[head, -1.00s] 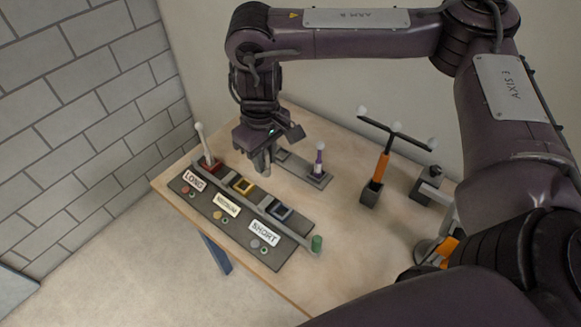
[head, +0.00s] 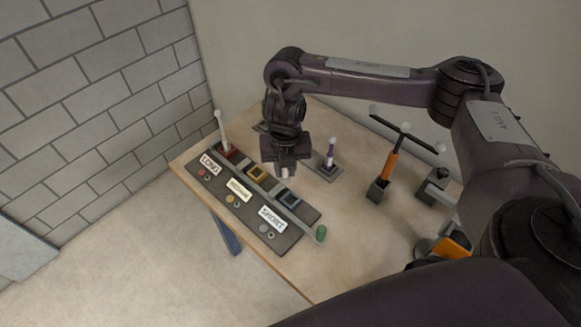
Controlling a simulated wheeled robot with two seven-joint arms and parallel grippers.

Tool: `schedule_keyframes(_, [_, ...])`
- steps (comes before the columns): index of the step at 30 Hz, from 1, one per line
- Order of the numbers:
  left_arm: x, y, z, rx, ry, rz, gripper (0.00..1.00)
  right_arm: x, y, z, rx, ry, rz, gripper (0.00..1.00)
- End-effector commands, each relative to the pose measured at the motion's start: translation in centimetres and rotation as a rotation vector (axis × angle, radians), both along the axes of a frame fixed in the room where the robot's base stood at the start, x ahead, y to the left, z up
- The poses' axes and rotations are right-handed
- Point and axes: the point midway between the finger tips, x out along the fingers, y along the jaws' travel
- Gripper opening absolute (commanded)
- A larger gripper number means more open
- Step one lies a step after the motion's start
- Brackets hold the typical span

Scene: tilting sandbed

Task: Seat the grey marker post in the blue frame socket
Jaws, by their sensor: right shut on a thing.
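My right gripper (head: 286,168) is shut over the back of the socket panel, just behind the blue frame socket. A small pale piece (head: 285,174) shows below its jaws. I take it for the grey marker post, mostly hidden by the jaws. The blue frame socket (head: 290,199) is the nearest of the three sockets and looks empty. The post's lower end is apart from it in the picture; the height gap is hard to tell. My left gripper is not in view.
The yellow frame socket (head: 257,173) looks empty. A white-tipped post (head: 220,128) stands tilted in the red socket (head: 228,152). A purple post (head: 330,153) stands in a grey tray (head: 326,172) behind. A green knob (head: 321,233) ends the panel.

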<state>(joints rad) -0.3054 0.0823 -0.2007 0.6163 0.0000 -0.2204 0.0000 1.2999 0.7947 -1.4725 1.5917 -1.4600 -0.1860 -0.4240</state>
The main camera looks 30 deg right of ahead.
Motion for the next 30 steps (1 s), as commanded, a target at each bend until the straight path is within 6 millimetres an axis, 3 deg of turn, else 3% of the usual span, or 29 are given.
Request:
schedule_keyframes(3, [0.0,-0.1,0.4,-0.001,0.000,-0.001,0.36,-0.2,-0.6,-0.7,-0.008,0.004,0.203,0.00])
schedule_keyframes(9, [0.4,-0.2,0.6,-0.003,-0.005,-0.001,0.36,-0.4,-1.2,-1.5,-0.016,0.006,0.404,0.00])
schedule_keyframes(17, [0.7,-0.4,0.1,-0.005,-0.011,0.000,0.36,-0.4,-1.3,-2.2,-0.019,0.005,0.441,0.00])
schedule_keyframes(30, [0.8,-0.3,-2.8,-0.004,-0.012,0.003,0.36,-0.4,-1.3,-5.0,-0.018,0.005,0.439,0.00])
